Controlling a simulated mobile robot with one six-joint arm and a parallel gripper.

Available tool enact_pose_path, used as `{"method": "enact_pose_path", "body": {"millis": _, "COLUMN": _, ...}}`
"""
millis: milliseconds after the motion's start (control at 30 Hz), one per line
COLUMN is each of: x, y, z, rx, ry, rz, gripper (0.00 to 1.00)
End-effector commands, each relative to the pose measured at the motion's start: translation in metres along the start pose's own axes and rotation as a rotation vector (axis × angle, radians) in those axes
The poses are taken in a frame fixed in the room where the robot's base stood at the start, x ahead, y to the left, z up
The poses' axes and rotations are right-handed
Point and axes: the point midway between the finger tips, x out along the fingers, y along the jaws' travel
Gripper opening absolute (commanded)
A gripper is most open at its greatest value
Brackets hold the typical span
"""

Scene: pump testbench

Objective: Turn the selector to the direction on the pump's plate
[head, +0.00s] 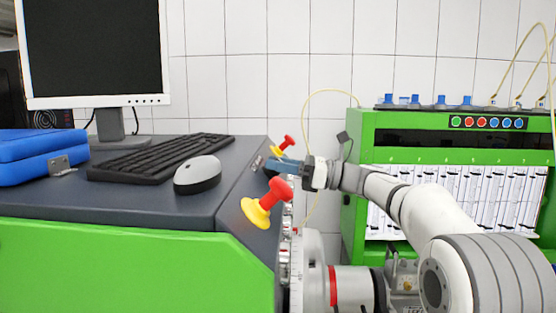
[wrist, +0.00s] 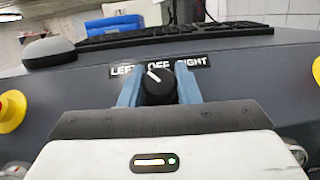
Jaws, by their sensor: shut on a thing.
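The selector is a black round knob (wrist: 158,88) with a white pointer line, on the dark sloping panel in the wrist view. Above it a black label strip (wrist: 160,67) reads LEFT, OFF, RIGHT. The pointer line slants up and to the left, towards the LEFT side of OFF. My gripper (wrist: 160,94) is shut on the knob, one blue finger on each side of it. In the head view my gripper (head: 280,166) reaches the panel from the right, and the knob is mostly hidden there. I cannot make out the pump's plate in either view.
Two red-and-yellow mushroom buttons, a near one (head: 265,203) and a far one (head: 284,145), stand out from the panel on either side of my gripper. A mouse (head: 198,174) and keyboard (head: 160,158) lie on the bench top. A green test cabinet (head: 455,155) stands behind my arm.

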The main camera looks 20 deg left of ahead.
Motion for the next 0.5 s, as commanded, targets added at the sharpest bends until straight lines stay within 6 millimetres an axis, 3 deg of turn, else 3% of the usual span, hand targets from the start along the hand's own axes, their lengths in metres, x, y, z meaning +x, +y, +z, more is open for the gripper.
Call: {"method": "enact_pose_path", "body": {"millis": 500, "x": -0.0004, "y": 0.0, "z": -0.0006, "rx": -0.037, "ry": 0.0, "rz": 0.052, "gripper": 0.07}}
